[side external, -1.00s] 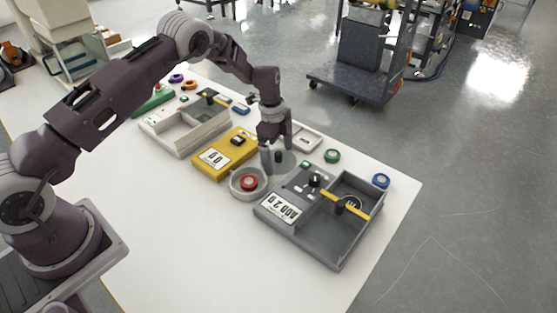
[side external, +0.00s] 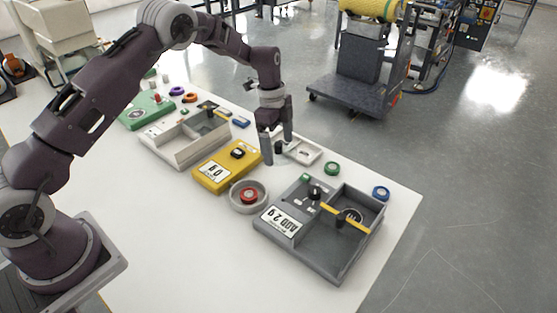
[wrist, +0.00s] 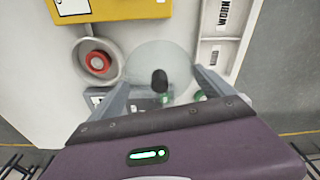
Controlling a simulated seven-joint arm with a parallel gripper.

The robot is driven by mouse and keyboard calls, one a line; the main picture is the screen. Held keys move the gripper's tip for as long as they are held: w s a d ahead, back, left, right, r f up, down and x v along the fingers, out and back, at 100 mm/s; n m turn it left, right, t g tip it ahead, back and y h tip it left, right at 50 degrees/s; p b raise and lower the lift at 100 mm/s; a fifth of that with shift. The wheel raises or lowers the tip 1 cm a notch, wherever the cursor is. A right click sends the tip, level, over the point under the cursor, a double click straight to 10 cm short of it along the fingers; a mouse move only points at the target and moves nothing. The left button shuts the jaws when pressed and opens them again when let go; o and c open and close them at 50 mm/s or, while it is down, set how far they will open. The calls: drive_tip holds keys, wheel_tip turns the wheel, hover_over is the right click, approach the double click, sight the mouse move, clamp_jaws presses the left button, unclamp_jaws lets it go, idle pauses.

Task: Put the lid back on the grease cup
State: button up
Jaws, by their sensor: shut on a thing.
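The grease cup (side external: 249,204) is a round, light grey, open cup standing on the white table, with a red ring-like piece inside; it also shows at the upper left of the wrist view (wrist: 80,66). The lid (wrist: 150,58) is a clear disc with a black knob. The clear disc is hard to make out there; the black knob shows between the fingers.
A yellow box (side external: 213,178) stands left of the cup. A grey divided tray (side external: 330,262) with a yellow strip is to its right. A small white tray (side external: 304,152) lies behind my gripper. The front table is clear.

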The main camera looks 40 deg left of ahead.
drive_tip(key=shift+s+a+r, duration=0.2)
drive_tip(key=shift+s+r, duration=0.65)
drive_tip(key=shift+s, duration=0.25)
drive_tip(key=s, duration=1)
drive_tip(key=shift+s+d+f, duration=0.1)
drive_tip(key=shift+f, duration=1.5)
drive_tip(key=shift+s+d+f, duration=0.1)
drive_tip(key=shift+f, duration=1.5)
drive_tip(key=shift+f, duration=0.15)
drive_tip(key=o, duration=1)
drive_tip(key=shift+o, duration=0.2)
drive_tip(key=shift+w, duration=0.1)
